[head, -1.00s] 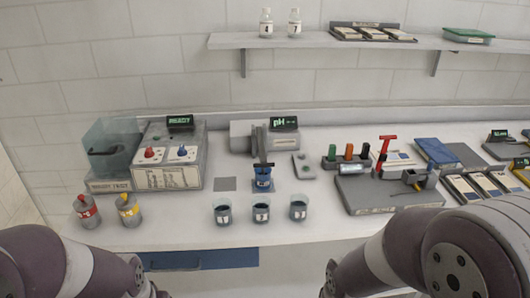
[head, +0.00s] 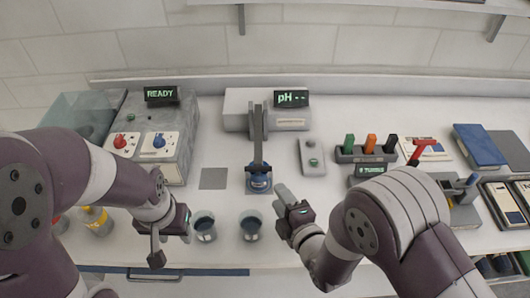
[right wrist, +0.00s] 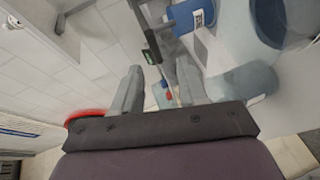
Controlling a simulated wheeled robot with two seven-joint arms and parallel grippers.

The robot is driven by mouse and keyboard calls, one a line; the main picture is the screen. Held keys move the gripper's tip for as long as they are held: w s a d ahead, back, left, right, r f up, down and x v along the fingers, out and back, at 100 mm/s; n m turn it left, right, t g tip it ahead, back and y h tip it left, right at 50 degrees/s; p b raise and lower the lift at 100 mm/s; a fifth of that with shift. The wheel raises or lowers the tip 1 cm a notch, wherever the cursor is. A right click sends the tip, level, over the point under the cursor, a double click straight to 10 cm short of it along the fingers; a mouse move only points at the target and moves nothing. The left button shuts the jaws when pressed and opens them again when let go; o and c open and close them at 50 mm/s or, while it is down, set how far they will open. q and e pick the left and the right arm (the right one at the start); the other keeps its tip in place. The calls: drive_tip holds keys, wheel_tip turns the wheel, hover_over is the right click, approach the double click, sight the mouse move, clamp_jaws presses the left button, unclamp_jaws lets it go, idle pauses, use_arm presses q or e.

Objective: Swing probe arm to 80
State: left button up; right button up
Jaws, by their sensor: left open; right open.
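The pH meter (head: 236,108) stands at the back of the bench, its display (head: 291,98) reading "pH --". My right gripper (head: 284,207) is open and empty, just right and in front of the blue cup, apart from the probe arm. Its two spread fingers show in the right wrist view (right wrist: 160,95). My left gripper (head: 170,244) is open and empty near the front edge, left of the dark-filled cups.
The "READY" machine (head: 160,130) is at left, a small grey panel (head: 312,157) right of the meter, and a rack with coloured handles (head: 368,152) further right.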

sight(260, 167)
drive_tip(key=shift+n+t, duration=0.3)
drive_tip(key=shift+n, duration=0.1)
drive_tip(key=x, duration=0.8)
drive_tip(key=p+x, duration=0.1)
drive_tip(key=x, duration=0.3)
drive_tip(key=shift+a+r, duration=0.35)
drive_tip(key=shift+s, duration=0.15)
clamp_jaws()
